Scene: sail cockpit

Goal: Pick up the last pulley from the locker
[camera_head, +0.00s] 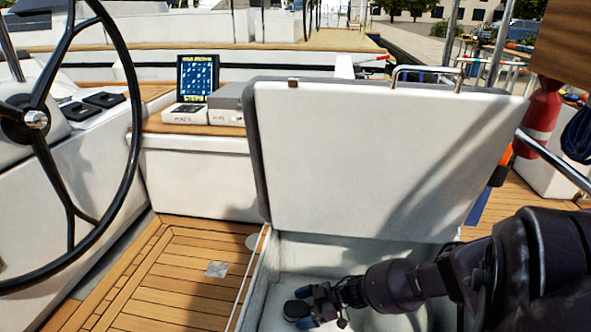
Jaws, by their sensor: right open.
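The locker (262,290) stands open at the bottom centre, with its white lid (390,165) raised upright behind it. A small dark round thing, which looks like the pulley (295,310), lies inside on the pale locker floor. My right gripper (306,307) reaches into the locker from the right. Its fingers are open, with bluish tips close around the pulley's right side. I cannot tell whether they touch it. My right forearm hides the right part of the locker. My left gripper is not in view.
A black steering wheel (128,140) stands at the left. A small screen (198,78) and boxes sit on the ledge behind. A red cylinder (541,118) and a steel rail are at the right.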

